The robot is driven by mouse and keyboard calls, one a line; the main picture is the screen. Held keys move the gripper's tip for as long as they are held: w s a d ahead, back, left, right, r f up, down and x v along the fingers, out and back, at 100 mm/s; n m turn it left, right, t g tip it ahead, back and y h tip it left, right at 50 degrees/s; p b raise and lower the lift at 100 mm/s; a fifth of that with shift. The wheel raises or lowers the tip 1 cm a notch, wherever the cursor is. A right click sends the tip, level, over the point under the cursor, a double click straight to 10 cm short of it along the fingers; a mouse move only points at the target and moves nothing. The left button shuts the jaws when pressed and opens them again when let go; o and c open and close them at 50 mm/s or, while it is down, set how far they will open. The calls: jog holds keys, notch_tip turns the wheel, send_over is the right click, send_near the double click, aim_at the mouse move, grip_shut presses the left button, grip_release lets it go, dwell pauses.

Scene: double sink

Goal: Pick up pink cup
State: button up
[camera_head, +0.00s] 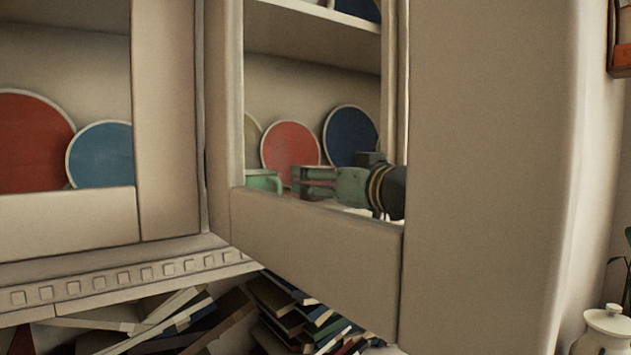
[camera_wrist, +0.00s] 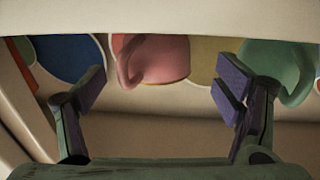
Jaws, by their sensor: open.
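The pink cup (camera_wrist: 160,60) shows in the wrist view, upside down in the picture, with its handle on the left. Its upper part in that picture is cut off by a pale edge. My gripper (camera_wrist: 160,88) is open, with one finger to each side of the cup and clear gaps between; neither finger touches it. In the head view my gripper (camera_head: 312,182) reaches left inside the cabinet, seen through the door frame. I cannot clearly make out the pink cup there; my fingers cover that area.
A green cup (camera_wrist: 278,68) is close beside my right finger in the wrist view; it also shows in the head view (camera_head: 263,181). A red plate (camera_head: 290,146) and a dark blue plate (camera_head: 351,135) stand behind. The cabinet door's frame (camera_head: 315,235) is in front.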

jog(key=p+x, duration=0.2)
jog(key=x, duration=0.2)
jog(key=shift+w, duration=0.3)
jog(key=shift+w+a+f, duration=0.1)
jog(key=shift+w+a, duration=0.05)
jog(key=shift+w, duration=0.2)
jog(key=c, duration=1.2)
